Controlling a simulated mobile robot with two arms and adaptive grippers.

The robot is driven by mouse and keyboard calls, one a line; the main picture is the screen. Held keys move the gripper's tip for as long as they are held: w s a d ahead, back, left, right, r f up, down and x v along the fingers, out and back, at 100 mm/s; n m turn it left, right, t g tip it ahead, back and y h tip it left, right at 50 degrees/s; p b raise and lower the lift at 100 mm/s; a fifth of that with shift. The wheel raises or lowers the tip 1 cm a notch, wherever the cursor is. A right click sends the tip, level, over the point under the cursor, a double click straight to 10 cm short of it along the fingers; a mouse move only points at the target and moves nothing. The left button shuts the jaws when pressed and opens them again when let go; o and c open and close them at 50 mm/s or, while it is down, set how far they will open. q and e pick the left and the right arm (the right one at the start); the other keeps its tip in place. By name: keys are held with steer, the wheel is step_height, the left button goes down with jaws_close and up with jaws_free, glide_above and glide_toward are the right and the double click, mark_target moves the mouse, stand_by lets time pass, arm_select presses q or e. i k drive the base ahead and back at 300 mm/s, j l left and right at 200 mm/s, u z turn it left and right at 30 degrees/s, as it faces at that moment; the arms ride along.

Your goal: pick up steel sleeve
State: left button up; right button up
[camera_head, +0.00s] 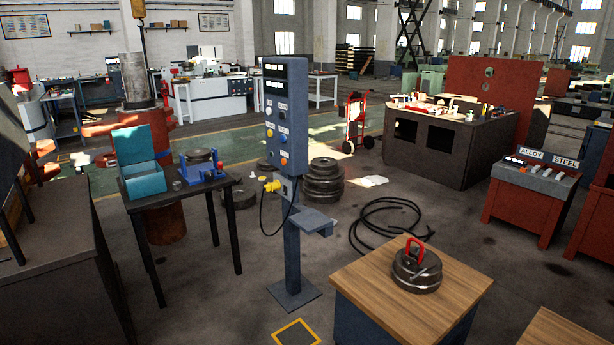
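No piece here can be told for certain as the steel sleeve. Several small metal pieces lie on the sloped top of a red cabinet (515,208) with signs reading ALLOY and STEEL (566,162), at the right. A blue fixture (204,168) with a round dark metal piece (201,155) on it stands on a small black table (221,183) at the left. A small grey piece (177,185) lies beside the fixture. Neither of my grippers is in view.
A grey control pedestal (291,250) with buttons stands in the middle. A teal open box (144,179) shares the black table. A wooden-topped bench (370,275) bears round discs with a red handle (415,252). A black cable (385,208) lies on the floor.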

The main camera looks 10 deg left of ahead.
mark_target(177, 185)
steer(key=i+j+u, duration=0.15)
steer(key=i+u, duration=1.1)
steer(key=i+j+z, duration=0.15)
steer(key=i, duration=0.25)
steer(key=i+j+z, duration=0.1)
steer(key=i, duration=0.3)
